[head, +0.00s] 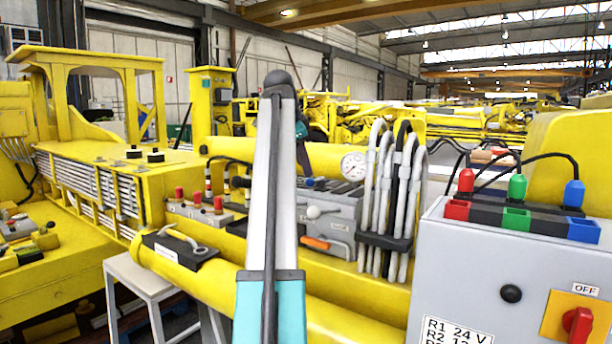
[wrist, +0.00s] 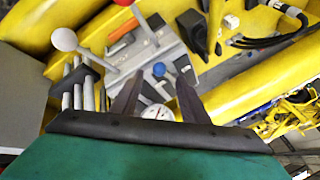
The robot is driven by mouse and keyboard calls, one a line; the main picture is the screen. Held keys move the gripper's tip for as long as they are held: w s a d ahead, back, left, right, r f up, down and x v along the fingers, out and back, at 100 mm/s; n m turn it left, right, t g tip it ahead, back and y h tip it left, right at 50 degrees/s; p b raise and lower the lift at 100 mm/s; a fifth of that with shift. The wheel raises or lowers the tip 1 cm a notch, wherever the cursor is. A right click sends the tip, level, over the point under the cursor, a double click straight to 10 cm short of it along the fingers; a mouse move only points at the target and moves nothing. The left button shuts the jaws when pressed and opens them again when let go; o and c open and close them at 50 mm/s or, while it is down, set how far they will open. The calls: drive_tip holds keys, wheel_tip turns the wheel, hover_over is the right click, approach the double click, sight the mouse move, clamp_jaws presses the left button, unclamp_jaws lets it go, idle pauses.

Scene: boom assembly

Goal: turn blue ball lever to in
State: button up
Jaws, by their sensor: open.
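The blue ball lever (wrist: 159,69) shows in the wrist view as a small blue ball in front of a grey valve block, between the tips of my gripper (wrist: 160,78). The fingers are dark, spread apart and pointing toward it; I cannot tell how far beyond the tips the ball is. Its rod is not clear. A lever with a white ball (wrist: 64,39) and one with a red ball (wrist: 125,3) stand at upper left. In the head view the valve block (head: 340,215) shows right of my arm, which hides part of it; I cannot make out the blue ball there.
An orange handle (head: 315,243) sits low on the valve block. A grey control box (head: 470,270) with a red switch stands at right. Yellow boom tubes (head: 340,310) run below.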

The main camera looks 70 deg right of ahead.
sight(308, 180)
drive_tip(key=shift+p+x, duration=1.05)
drive_tip(key=shift+x, duration=1.95)
drive_tip(key=c, duration=1)
drive_tip(key=shift+a, duration=0.2)
clamp_jaws()
